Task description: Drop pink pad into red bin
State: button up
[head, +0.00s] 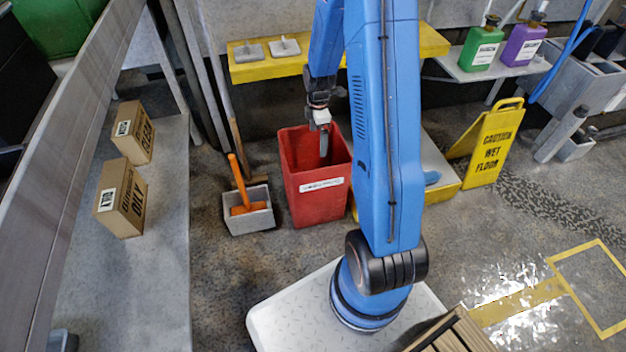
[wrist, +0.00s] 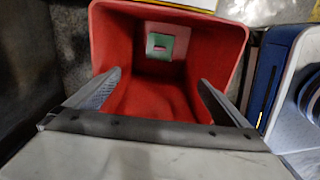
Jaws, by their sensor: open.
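The red bin (head: 305,205) stands upright on the floor, left of my arm in the head view. My gripper (head: 323,150) points down into its mouth. In the wrist view the gripper (wrist: 158,82) is open and nothing is between its fingers. The red bin (wrist: 112,45) lies below them, its inside in sight. At the bottom of the bin lies a small square item (wrist: 167,43), green with a pale pinkish edge; I cannot tell whether this is the pink pad. No other pink pad shows in either view.
A grey box (head: 250,220) with an orange-handled tool stands left of the bin. A yellow shelf (head: 330,58) with two grey pads is behind. A yellow wet-floor sign (head: 491,145) stands right. Cardboard boxes (head: 124,198) sit at left. Floor at lower right is partly clear.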

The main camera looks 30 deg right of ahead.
notch_tip(320, 180, up, 17)
jog(key=shift+r, duration=0.15)
dwell(0.5)
